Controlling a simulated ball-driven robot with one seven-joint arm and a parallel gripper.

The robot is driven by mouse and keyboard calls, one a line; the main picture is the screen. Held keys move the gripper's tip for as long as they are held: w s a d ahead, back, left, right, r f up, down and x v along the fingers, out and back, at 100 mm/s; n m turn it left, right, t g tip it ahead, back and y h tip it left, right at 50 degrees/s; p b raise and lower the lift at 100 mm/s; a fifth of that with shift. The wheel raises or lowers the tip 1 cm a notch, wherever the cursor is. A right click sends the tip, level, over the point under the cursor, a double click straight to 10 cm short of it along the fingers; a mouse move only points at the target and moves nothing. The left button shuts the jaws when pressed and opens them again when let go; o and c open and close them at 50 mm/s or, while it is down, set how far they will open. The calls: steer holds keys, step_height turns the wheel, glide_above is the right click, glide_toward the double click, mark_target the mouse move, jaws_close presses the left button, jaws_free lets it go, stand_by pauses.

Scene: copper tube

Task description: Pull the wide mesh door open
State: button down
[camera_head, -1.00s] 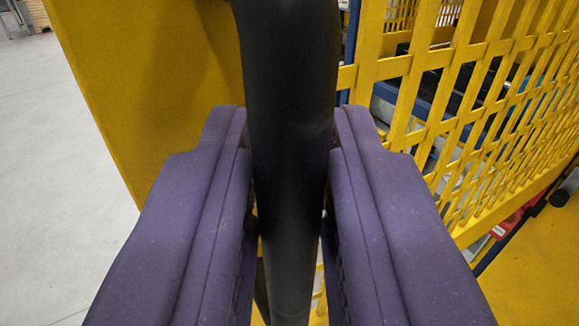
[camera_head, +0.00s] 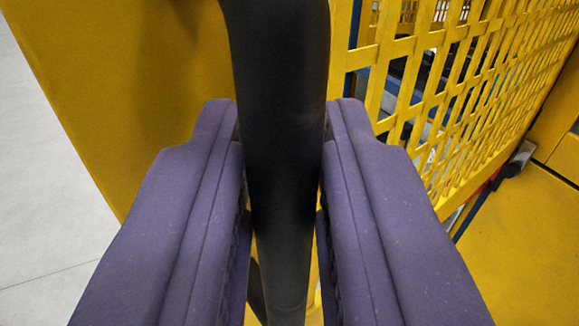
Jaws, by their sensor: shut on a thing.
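A black upright bar handle (camera_head: 280,90) runs down the middle of the view. My gripper (camera_head: 281,190) has its two purple fingers on either side of the bar and is shut on it. The yellow mesh door (camera_head: 465,95) spreads to the right of the handle, with square openings in its lattice. The lower end of the handle is partly hidden between the fingers.
A plain yellow panel (camera_head: 120,85) stands to the left of the handle. Pale grey floor (camera_head: 40,220) lies clear at the far left. Blue and dark parts show behind the mesh. A yellow surface (camera_head: 530,250) fills the lower right.

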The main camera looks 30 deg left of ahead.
steer(key=c, duration=1.2)
jaws_free()
steer(key=shift+w, duration=0.1)
steer(key=v, duration=0.8)
